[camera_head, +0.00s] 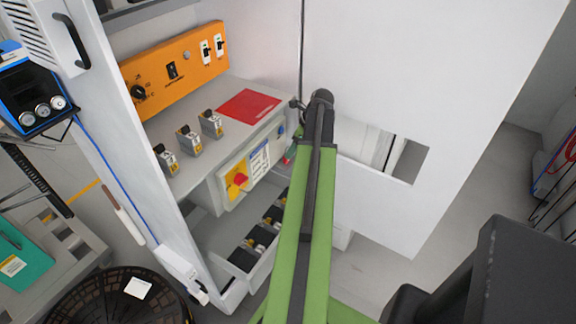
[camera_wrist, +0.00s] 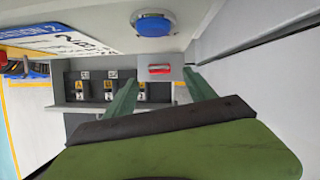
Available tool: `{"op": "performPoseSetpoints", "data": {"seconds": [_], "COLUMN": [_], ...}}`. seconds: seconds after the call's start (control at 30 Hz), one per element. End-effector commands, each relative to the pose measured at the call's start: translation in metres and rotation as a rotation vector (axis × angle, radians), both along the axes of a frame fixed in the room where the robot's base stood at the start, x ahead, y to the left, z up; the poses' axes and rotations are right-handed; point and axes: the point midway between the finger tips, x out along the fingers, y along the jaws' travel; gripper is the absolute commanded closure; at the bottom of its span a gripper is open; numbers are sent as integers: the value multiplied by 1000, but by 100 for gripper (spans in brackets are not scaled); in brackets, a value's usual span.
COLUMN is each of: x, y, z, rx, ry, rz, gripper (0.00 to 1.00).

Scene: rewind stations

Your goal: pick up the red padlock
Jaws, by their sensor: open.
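A small red object with a pale band, which looks like the red padlock (camera_wrist: 159,69), shows in the wrist view against a grey surface. It lies beyond my gripper (camera_wrist: 160,78), whose two green fingers are apart, with the red object in the gap between their tips. Nothing is held. I cannot tell how far it is from the fingers. In the head view my green arm reaches up to the cabinet and its end hides the fingers. A small red spot beside the arm may be the same padlock (camera_head: 287,160).
A blue button (camera_wrist: 152,24) is close above the fingers. The front panel with a red and yellow switch (camera_head: 238,181) is left of my arm. A lower tray (camera_head: 262,268) holds several black units. A white cabinet wall (camera_head: 400,60) stands right.

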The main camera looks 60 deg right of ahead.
Motion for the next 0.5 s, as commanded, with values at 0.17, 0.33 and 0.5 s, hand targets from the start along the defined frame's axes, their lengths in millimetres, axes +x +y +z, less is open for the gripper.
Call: {"op": "performPoseSetpoints", "data": {"seconds": [0.17,0.33,0.5], "x": [3,18,24], "y": [0,2,4], "z": [-7,-35,-48], "rx": [0,0,0], "ry": [0,0,0], "rz": [1,2,-1], "gripper": [36,36,36]}}
